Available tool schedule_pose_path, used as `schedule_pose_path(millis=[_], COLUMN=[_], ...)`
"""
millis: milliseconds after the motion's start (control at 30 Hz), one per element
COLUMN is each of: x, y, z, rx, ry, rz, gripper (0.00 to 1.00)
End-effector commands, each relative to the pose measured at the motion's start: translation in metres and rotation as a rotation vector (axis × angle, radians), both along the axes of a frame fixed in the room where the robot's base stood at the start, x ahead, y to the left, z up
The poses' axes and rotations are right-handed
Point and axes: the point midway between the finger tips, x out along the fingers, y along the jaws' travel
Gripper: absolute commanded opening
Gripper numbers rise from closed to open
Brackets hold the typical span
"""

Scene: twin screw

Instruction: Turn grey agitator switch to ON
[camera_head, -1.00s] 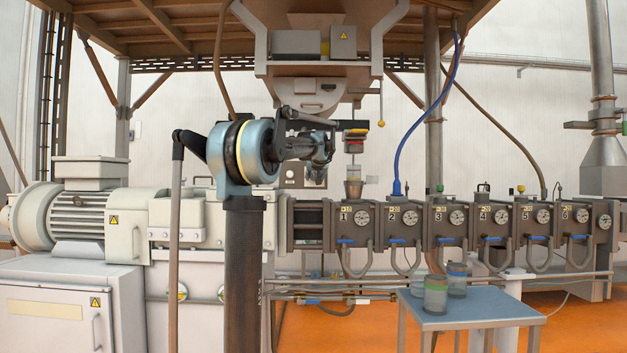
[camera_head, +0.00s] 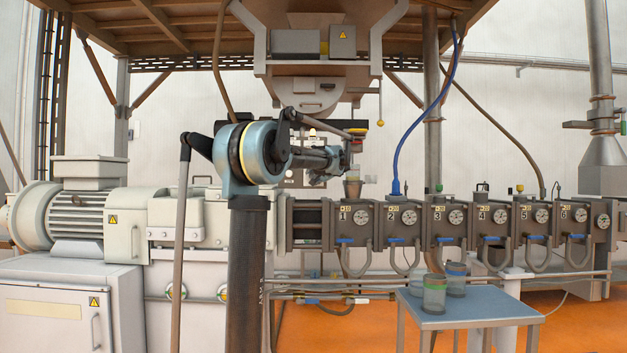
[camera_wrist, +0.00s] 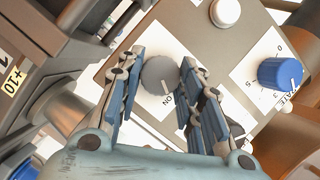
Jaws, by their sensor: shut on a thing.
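The grey agitator switch (camera_wrist: 160,75) is a round grey knob on a brown-grey control panel (camera_wrist: 200,40), seen in the wrist view. It sits on a white label, with the word ON visible beside its lower right edge. My gripper (camera_wrist: 161,80) has its two blue-padded fingers on either side of the knob and is shut on it. The fingers hide part of the label, and I cannot tell the knob's pointer direction. In the head view my arm reaches to the panel (camera_head: 294,176), and the gripper is small and partly hidden there.
A blue dial (camera_wrist: 281,73) with a numbered scale sits right of the grey knob. A white button (camera_wrist: 225,12) is above. Numbered barrel sections (camera_head: 400,220) run to the right.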

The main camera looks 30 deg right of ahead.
Motion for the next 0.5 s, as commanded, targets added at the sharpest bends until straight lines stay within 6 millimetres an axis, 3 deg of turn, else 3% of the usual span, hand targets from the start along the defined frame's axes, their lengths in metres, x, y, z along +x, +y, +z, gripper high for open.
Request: schedule_pose_path(millis=[500], x=[-0.0016], y=[-0.0005], z=[-0.0024], rx=[0.064], ry=[-0.036], rz=[0.000], gripper=[0.10])
